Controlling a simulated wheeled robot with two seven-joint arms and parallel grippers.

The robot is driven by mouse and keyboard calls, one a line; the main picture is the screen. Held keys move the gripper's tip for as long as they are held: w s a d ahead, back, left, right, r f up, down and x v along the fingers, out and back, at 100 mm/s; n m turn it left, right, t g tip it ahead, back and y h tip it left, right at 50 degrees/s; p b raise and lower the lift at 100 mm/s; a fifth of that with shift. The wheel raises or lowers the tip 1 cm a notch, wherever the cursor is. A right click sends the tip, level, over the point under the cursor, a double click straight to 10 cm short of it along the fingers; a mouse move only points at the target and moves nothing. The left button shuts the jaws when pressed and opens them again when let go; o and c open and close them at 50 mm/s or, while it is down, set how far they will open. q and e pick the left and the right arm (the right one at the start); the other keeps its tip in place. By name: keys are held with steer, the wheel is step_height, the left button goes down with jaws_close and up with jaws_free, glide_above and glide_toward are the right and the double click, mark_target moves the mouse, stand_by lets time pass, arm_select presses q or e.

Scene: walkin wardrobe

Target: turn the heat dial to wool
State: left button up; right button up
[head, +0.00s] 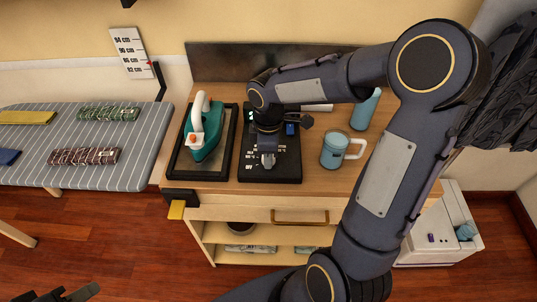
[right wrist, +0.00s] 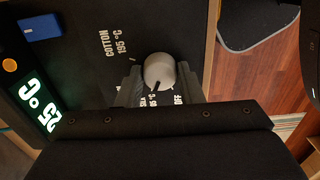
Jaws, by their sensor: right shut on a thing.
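The heat dial (head: 268,161) is a pale grey round knob near the front of a black control panel (head: 286,172) on the wooden cabinet. My right gripper (right wrist: 160,80) reaches down over the panel and is shut on the dial, with a finger on either side. In the right wrist view the dial (right wrist: 159,70) has a dark pointer mark toward the lower left, near a partly hidden label ending in "5 °C". "COTTON 195 °C" and "OFF" are readable; I cannot make out a wool label. My left gripper (head: 68,295) is partly in view at the bottom left, away from the panel.
A green iron (head: 207,140) stands on a dark-framed rest left of the panel. A blue mug (head: 334,150) and a blue bottle (head: 365,110) stand to the right. The panel has a blue switch (right wrist: 40,27) and a display (right wrist: 40,107) reading 25 °C. A striped ironing board (head: 140,140) is at left.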

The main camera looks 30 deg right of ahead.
steer(key=m+b, duration=0.1)
steer(key=m, duration=0.3)
steer(key=shift+m, duration=0.3)
steer(key=shift+m+b, duration=0.4)
steer(key=shift+m, duration=1.6)
steer(key=o, duration=1)
steer(key=shift+c, duration=0.2)
steer(key=shift+r, duration=0.1)
step_height(320, 180, up, 8)
steer(key=shift+f, duration=0.15)
